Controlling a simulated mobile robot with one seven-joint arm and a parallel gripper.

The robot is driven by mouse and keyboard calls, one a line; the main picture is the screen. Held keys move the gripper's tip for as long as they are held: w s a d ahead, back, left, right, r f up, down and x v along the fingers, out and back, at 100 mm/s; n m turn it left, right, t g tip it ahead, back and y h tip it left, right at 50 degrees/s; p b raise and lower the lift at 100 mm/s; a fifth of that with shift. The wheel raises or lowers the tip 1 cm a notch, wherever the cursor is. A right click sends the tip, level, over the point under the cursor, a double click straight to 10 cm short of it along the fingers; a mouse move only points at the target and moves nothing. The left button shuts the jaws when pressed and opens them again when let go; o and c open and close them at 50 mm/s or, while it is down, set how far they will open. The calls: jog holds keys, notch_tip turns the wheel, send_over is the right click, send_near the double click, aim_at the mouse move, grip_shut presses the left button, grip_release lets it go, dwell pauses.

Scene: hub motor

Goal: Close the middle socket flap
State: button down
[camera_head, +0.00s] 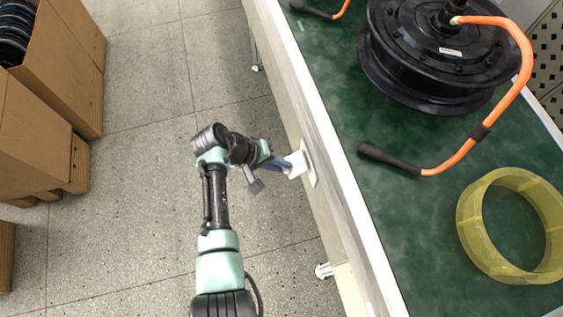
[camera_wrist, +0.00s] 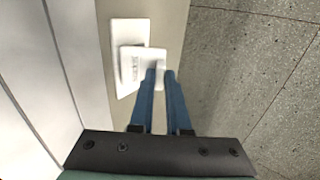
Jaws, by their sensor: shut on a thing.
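The white socket plate (camera_head: 309,163) is on the side panel of the workbench. Its white flap (camera_head: 295,163) stands out from the plate, swung open. In the wrist view the flap (camera_wrist: 130,66) lies in front of the plate (camera_wrist: 129,32), with small dark print on it. My gripper (camera_head: 284,168) reaches the flap from the left. In the wrist view the blue fingers of my gripper (camera_wrist: 161,72) are close together at the flap's right edge, shut on it. The fingertips hide part of that edge.
The green-topped workbench (camera_head: 340,112) holds a black hub motor (camera_head: 440,50) with an orange cable (camera_head: 505,100) and a yellow ring (camera_head: 472,235). Cardboard boxes (camera_head: 50,75) stand at the far left. The grey floor (camera_head: 150,190) between is clear.

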aim_at(290, 172)
jog(key=f+t+h+b, duration=0.1)
jog(key=f+h+b, duration=0.1)
jog(key=b, duration=0.3)
jog(key=d+f+t+h+b, duration=0.1)
jog(key=f+h+b, duration=0.1)
jog(key=h+b, duration=0.2)
jog(key=d+f+h+b, duration=0.1)
jog(key=f+h+b, duration=0.1)
jog(key=b, duration=0.6)
jog(key=shift+w+t+h, duration=0.3)
jog(key=shift+t+h, duration=0.1)
jog(key=shift+h, duration=0.1)
jog(key=b, duration=0.1)
jog(key=h+b, duration=0.1)
jog(key=shift+w+d+t+h+b, duration=0.1)
jog(key=shift+d+t+h+b, duration=0.2)
jog(key=c, duration=0.9)
grip_release()
